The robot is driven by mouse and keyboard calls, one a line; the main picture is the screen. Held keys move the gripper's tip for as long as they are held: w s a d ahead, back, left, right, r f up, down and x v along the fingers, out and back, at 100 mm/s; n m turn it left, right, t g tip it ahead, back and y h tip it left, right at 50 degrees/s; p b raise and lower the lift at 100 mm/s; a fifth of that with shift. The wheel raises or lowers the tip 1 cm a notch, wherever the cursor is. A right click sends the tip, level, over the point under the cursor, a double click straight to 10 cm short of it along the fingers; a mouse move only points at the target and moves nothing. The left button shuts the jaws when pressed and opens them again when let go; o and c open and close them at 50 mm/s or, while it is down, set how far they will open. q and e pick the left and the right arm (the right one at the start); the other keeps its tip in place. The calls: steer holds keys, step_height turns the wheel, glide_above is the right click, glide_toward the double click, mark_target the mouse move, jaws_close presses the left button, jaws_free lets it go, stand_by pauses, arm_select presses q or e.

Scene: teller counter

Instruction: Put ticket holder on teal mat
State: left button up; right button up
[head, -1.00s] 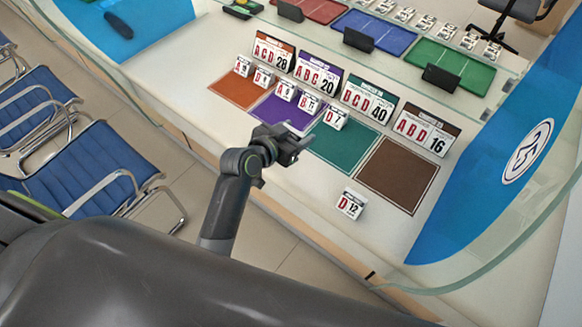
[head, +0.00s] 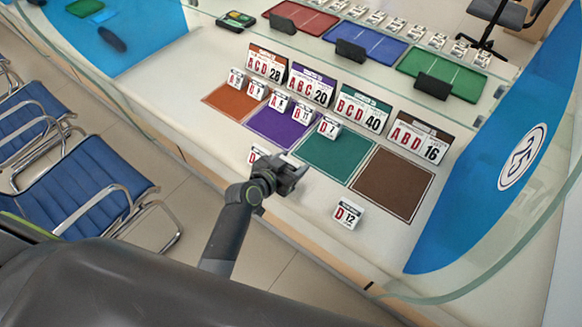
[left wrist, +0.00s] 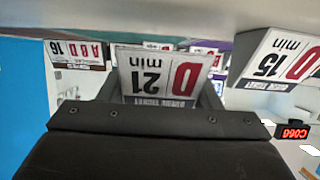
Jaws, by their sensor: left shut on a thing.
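My left gripper (head: 296,178) is over the front strip of the white counter, just in front of the purple and teal mats. It is shut on a white ticket holder (left wrist: 158,75) marked D 21 min, which appears upside down in the left wrist view. In the head view the gripper hides most of this holder. The teal mat (head: 338,155) lies up and right of the gripper, with a D 7 holder (head: 329,127) at its back left. A D 15 holder (left wrist: 285,55) is beside the gripper; in the head view a partly covered holder (head: 256,155) shows there. My right gripper is not in view.
A D 12 holder (head: 347,214) stands on the counter in front of the brown mat (head: 392,184). The purple mat (head: 275,128) and orange mat (head: 237,100) hold small holders. Larger signs, such as BCD 40 (head: 362,110), stand behind the mats. A glass screen rises behind.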

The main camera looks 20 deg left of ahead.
arm_select(q)
steer(key=shift+f, duration=0.9)
steer(key=shift+f+b, duration=0.25)
steer(key=shift+b, duration=0.1)
steer(key=o, duration=1)
steer(key=shift+r, duration=0.1)
